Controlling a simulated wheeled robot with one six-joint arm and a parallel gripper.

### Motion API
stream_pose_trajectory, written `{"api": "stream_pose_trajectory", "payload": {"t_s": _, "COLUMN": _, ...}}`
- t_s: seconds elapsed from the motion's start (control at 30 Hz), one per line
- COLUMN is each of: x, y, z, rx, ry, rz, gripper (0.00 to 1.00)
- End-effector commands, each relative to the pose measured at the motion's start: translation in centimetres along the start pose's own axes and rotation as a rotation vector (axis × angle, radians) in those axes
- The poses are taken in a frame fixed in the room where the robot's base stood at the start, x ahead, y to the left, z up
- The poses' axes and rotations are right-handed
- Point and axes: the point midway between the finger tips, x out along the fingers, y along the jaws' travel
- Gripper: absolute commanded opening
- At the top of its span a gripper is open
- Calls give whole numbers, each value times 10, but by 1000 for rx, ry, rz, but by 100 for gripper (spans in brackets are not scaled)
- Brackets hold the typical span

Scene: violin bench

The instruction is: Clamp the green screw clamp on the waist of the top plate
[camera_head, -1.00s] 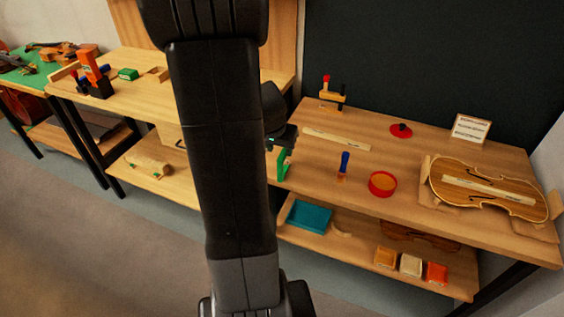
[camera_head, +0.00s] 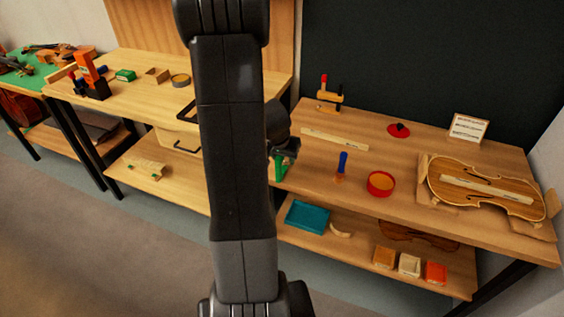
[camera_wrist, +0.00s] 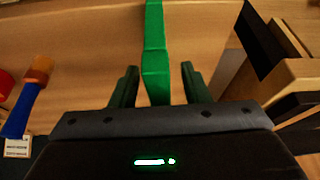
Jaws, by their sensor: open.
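The green screw clamp (camera_head: 279,168) is at the left end of the right-hand bench, partly hidden by my gripper and arm. In the wrist view the green clamp (camera_wrist: 155,60) runs straight up from between my two fingers. My gripper (camera_wrist: 158,72) is open, with one dark finger on each side of the green bar and a visible gap on both sides. In the head view my gripper (camera_head: 285,150) is just above the clamp. The violin top plate (camera_head: 478,192) lies flat at the right end of the bench, with a pale strip along its middle.
A blue-handled brush (camera_head: 342,164) and a red round pot (camera_head: 380,183) stand between clamp and plate.

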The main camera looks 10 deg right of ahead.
Motion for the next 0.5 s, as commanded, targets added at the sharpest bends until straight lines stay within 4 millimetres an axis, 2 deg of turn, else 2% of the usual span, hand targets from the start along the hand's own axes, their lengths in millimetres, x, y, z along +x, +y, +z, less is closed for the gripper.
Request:
{"api": "stream_pose_trajectory", "payload": {"t_s": 0.03, "x": 0, "y": 0, "z": 0, "rx": 0, "ry": 0, "rz": 0, "gripper": 42}}
{"api": "stream_pose_trajectory", "payload": {"t_s": 0.23, "x": 0, "y": 0, "z": 0, "rx": 0, "ry": 0, "rz": 0, "gripper": 3}}
{"api": "stream_pose_trajectory", "payload": {"t_s": 0.27, "x": 0, "y": 0, "z": 0, "rx": 0, "ry": 0, "rz": 0, "gripper": 0}}
{"api": "stream_pose_trajectory", "payload": {"t_s": 0.5, "x": -1, "y": 0, "z": 0, "rx": 0, "ry": 0, "rz": 0, "gripper": 0}}
